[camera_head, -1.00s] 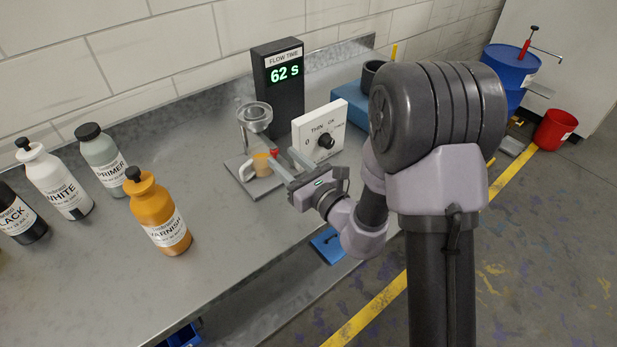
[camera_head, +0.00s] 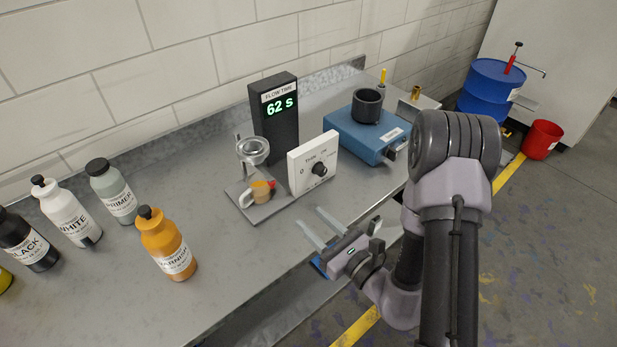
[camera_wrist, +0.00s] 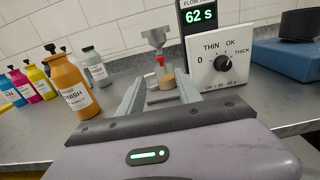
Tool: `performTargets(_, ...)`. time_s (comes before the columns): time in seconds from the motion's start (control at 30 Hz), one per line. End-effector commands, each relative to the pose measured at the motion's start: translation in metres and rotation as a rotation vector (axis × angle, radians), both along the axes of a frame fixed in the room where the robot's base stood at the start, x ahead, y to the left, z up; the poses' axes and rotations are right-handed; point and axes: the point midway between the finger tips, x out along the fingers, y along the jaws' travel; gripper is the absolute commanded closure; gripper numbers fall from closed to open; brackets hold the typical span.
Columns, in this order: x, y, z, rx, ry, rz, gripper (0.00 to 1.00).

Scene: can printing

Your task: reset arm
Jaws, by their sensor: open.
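My gripper (camera_head: 319,232) is open and empty, over the front edge of the bench, apart from everything on it. In the wrist view its two fingers (camera_wrist: 160,98) reach forward toward the flow cup stand. The stand (camera_head: 252,150) holds a metal funnel, and a small cup (camera_head: 261,193) with tan contents sits under it on the base plate. A red knob (camera_head: 271,184) shows beside the cup. The flow time display (camera_head: 277,118) reads 62 s. The white dial panel (camera_head: 313,163) stands to its right, marked THIN and OK; its pointer shows in the wrist view (camera_wrist: 222,64).
The orange varnish bottle (camera_head: 166,243), primer bottle (camera_head: 112,191), white bottle (camera_head: 66,211) and black bottle (camera_head: 27,240) stand at left. A blue device (camera_head: 366,139) with a dark pot (camera_head: 367,106) is behind. A blue drum (camera_head: 489,91) and red bucket (camera_head: 541,139) stand on the floor.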

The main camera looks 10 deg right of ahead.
Motion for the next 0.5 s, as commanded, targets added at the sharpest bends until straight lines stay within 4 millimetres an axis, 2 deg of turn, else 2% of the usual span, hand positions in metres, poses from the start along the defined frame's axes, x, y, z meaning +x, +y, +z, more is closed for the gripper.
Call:
performTargets(0.07,0.0,0.002,0.002,0.0,-0.005,0.009,0.59)
performTargets(0.13,-0.003,0.015,0.018,0.0,-0.04,0.078,0.59)
performTargets(0.17,-0.007,0.026,0.03,-0.003,-0.067,0.137,0.59)
performTargets(0.23,-0.032,0.063,0.069,-0.035,-0.155,0.356,0.59)
performTargets(0.27,-0.051,0.081,0.085,-0.07,-0.198,0.478,0.59)
performTargets(0.3,-0.085,0.103,0.102,-0.145,-0.257,0.659,0.59)
performTargets(0.37,-0.138,0.12,0.11,-0.313,-0.324,0.908,0.59)
performTargets(0.4,-0.17,0.12,0.107,-0.459,-0.361,1.05,0.59)
performTargets(0.47,-0.206,0.106,0.092,-0.723,-0.407,1.215,0.59)
performTargets(0.5,-0.219,0.089,0.081,-0.921,-0.432,1.285,0.59)
